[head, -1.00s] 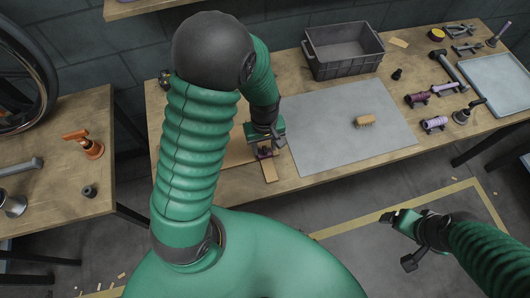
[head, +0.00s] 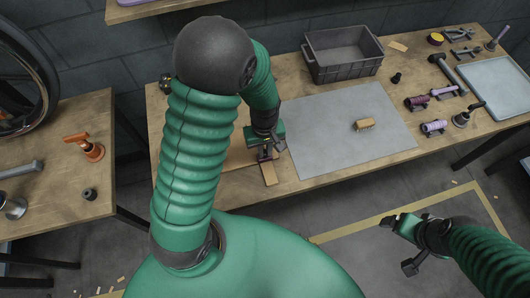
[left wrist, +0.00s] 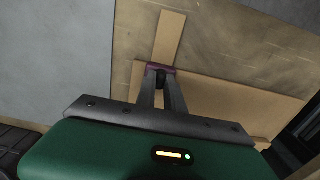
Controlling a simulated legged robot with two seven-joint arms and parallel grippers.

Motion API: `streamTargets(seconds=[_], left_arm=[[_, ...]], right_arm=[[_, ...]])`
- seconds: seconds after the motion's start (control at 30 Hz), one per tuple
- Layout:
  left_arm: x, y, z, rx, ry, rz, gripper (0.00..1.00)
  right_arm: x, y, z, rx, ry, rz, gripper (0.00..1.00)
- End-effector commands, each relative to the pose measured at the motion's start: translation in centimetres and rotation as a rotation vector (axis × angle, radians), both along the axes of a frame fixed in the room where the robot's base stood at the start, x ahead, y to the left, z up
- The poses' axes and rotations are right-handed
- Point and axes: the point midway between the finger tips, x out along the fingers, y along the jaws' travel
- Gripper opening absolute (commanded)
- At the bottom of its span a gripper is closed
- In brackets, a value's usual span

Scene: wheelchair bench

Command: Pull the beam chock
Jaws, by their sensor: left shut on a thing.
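My left gripper (head: 268,153) is low over the bench, left of the grey mat. In the left wrist view its two fingers (left wrist: 161,72) are closed on a small purple piece, which I take as the beam chock (left wrist: 160,66). A narrow wooden strip (head: 269,175) sticks out just beyond the fingertips, and a wider wooden board (left wrist: 240,98) lies beside it. My arm hides part of the board in the head view. I cannot tell whether the chock still touches the wood. My right gripper (head: 389,221) hangs over the floor, away from the bench; its jaws are unclear.
The grey mat (head: 330,135) holds a small brush (head: 364,124). A grey crate (head: 342,55) stands behind it. Tools and purple spools (head: 433,127) lie to the right, near a pale tray (head: 495,85). A side bench (head: 60,185) with a wheel stands at the left.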

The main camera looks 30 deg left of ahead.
Motion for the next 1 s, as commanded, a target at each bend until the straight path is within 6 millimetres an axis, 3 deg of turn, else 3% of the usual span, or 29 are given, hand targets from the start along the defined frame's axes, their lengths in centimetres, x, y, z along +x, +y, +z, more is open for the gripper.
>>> streamTargets(seconds=[1.0], left_arm=[[-2.0,-2.5,0.1,-0.001,-0.002,-0.001,0.0]], right_arm=[[0.0,0.0,1.0,0.0,0.0,0.0,0.87]])
